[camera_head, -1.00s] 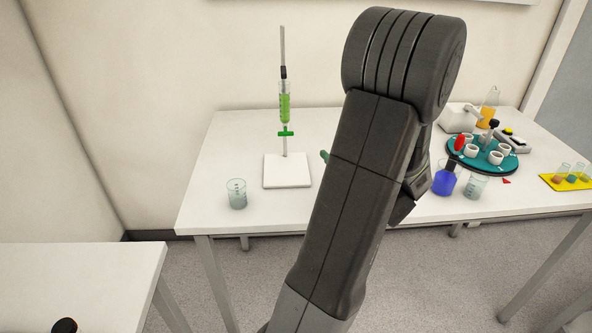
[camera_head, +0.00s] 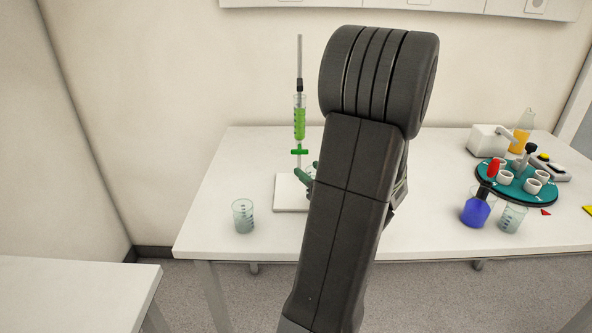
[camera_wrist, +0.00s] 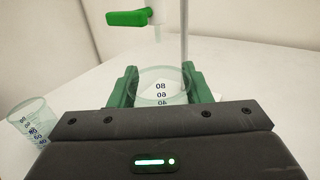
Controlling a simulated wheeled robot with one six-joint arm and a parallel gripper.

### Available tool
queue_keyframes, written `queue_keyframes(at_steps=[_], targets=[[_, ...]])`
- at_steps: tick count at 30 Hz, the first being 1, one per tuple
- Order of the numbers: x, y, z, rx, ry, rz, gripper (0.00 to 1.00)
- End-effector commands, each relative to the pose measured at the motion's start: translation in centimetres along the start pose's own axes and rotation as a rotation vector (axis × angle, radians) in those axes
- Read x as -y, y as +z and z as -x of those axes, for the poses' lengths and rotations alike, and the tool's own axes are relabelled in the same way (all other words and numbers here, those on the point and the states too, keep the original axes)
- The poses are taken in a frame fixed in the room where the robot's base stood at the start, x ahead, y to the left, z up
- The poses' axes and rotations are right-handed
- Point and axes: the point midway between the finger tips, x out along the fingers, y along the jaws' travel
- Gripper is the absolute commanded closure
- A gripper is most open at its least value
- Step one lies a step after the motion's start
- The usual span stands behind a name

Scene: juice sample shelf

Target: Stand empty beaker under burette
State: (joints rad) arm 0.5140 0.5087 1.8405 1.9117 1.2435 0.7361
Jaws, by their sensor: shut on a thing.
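In the wrist view my gripper (camera_wrist: 164,90) has its two green fingers shut on a clear beaker (camera_wrist: 163,84) with black volume marks. It looks empty and upright. The burette's green stopcock (camera_wrist: 128,18) and a short clear tip show above and just left of the held beaker. In the head view the burette (camera_head: 299,120) holds green liquid and hangs on a rod over a white base plate (camera_head: 290,194). A green finger of my gripper (camera_head: 305,176) shows beside the rod, below the stopcock. My arm hides the held beaker there.
A second beaker (camera_head: 243,216) stands left of the base plate; it also shows in the wrist view (camera_wrist: 32,135). At right stand a blue flask (camera_head: 476,210), another beaker (camera_head: 512,218) and a teal round rack (camera_head: 516,183). The left part of the table (camera_head: 213,222) has free room.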

Motion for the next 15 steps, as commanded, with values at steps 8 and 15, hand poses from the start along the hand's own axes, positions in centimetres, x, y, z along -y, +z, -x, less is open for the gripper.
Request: queue_keyframes(at_steps=[8,15], targets=[[0.0,0.1,-5.5,0.000,0.002,0.000,0.82],[0.0,-0.3,-7.5,-0.001,0.001,-0.002,0.82]])
